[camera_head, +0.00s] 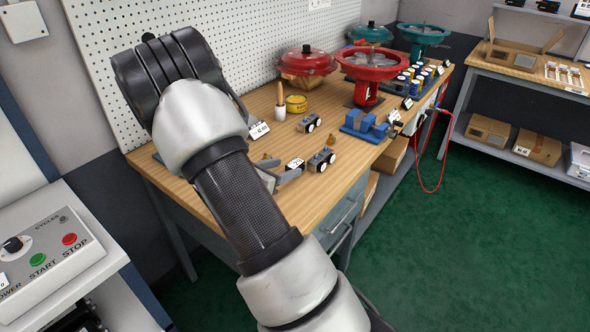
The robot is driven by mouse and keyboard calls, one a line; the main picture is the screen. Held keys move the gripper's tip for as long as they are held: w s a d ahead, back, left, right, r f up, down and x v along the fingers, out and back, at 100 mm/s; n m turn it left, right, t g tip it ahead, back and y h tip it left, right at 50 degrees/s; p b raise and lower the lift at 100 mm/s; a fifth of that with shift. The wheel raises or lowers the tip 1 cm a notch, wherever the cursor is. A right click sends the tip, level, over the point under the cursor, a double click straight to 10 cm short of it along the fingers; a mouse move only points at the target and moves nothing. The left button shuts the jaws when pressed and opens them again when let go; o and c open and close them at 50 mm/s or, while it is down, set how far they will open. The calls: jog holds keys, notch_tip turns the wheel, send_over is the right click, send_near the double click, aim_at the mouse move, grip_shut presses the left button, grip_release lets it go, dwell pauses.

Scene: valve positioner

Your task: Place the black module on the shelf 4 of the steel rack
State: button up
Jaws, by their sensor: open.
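My gripper (283,170) is partly hidden behind my own forearm, low over the near part of the wooden workbench (322,196). Its grey fingers show apart, close to a small grey-blue device with black round parts (321,160). I see nothing held between them. A similar device (309,123) sits farther back on the bench. I cannot clearly identify the black module. Small dark items (548,5) stand on a raised shelf at the top right, too small to tell. No rack with a readable shelf 4 shows.
A control box (40,262) stands left. A second bench (490,72) with boxes stands right. A red cable (424,168) hangs down. Green floor (470,250) is clear.

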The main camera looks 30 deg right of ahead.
aim_at(292, 166)
jog(key=shift+b+x, duration=0.5)
jog(key=shift+x, duration=2.2)
jog(key=shift+w, duration=0.1)
grip_shut()
